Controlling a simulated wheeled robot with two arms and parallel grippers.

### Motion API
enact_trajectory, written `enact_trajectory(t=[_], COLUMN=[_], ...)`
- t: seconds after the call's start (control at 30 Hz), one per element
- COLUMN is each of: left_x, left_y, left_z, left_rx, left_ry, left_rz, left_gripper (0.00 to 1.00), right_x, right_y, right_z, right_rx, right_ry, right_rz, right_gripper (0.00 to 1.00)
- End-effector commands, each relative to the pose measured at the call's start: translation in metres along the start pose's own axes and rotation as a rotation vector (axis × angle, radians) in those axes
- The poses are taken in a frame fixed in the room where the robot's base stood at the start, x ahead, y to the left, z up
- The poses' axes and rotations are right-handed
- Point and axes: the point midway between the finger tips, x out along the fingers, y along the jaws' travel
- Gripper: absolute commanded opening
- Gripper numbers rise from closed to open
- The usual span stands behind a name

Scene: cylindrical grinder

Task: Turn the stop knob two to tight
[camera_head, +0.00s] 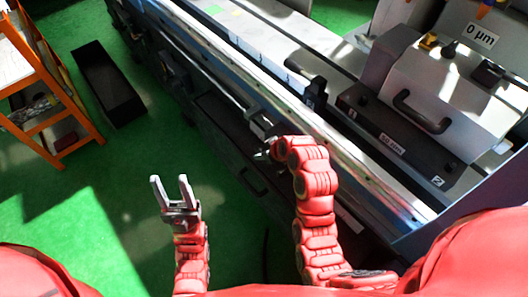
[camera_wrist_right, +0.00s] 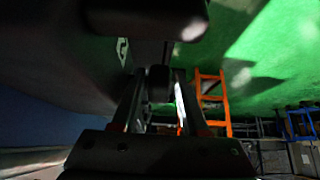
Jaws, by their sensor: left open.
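My left gripper (camera_head: 172,184) is open and empty, above the green floor in the head view, well clear of the machine. My right gripper (camera_head: 262,153) is at the front side of the grinder, below its rail, and its fingertips are partly hidden by my wrist. In the right wrist view, the fingers (camera_wrist_right: 160,80) stand on either side of a small dark knob-like part (camera_wrist_right: 159,88). I cannot tell whether they touch it. The part is in shadow, so I cannot make out whether it is stop knob two.
The long grinder bed with its bright rail (camera_head: 300,118) runs diagonally across the head view. A grey housing with a black handle (camera_head: 422,112) stands at right. An orange rack (camera_head: 52,85) and a black bin (camera_head: 108,83) stand at left. Green floor is open between.

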Motion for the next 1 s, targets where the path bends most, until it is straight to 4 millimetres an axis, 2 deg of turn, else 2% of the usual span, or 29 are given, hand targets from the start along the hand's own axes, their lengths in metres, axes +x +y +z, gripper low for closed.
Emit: enact_trajectory(t=[0.17, 0.27, 0.37, 0.57, 0.67, 0.73, 0.8, 1.0], left_x=[0.002, 0.005, 0.009, 0.02, 0.044, 0.054, 0.052, 0.062], left_y=[0.0, 0.0, -0.001, -0.001, -0.002, -0.003, -0.003, -0.003], left_z=[0.0, -0.001, -0.002, -0.003, -0.007, -0.009, -0.009, -0.011], left_rx=[0.0, 0.0, 0.0, 0.0, 0.0, 0.0, 0.0, 0.0], left_ry=[0.0, 0.0, 0.0, 0.0, 0.0, 0.001, 0.0, 0.0], left_rz=[0.0, 0.0, 0.0, 0.0, 0.0, 0.0, 0.0, 0.0], left_gripper=[0.5, 0.5, 0.5, 0.5, 0.5, 0.5, 0.5, 0.5], right_x=[-0.004, -0.016, -0.035, -0.088, -0.115, -0.126, -0.128, -0.146], right_y=[0.001, 0.001, 0.001, 0.001, 0.001, 0.001, 0.003, 0.002], right_z=[-0.001, -0.002, -0.002, -0.002, -0.006, -0.005, -0.002, -0.001], right_rx=[0.0, 0.001, 0.002, 0.002, 0.002, 0.002, 0.0, 0.0], right_ry=[0.003, 0.004, 0.003, 0.004, 0.002, -0.001, 0.0, -0.002], right_rz=[0.001, 0.002, 0.002, 0.004, 0.003, 0.001, 0.006, 0.005], right_gripper=[0.44, 0.44, 0.44, 0.44, 0.44, 0.44, 0.44, 0.44])
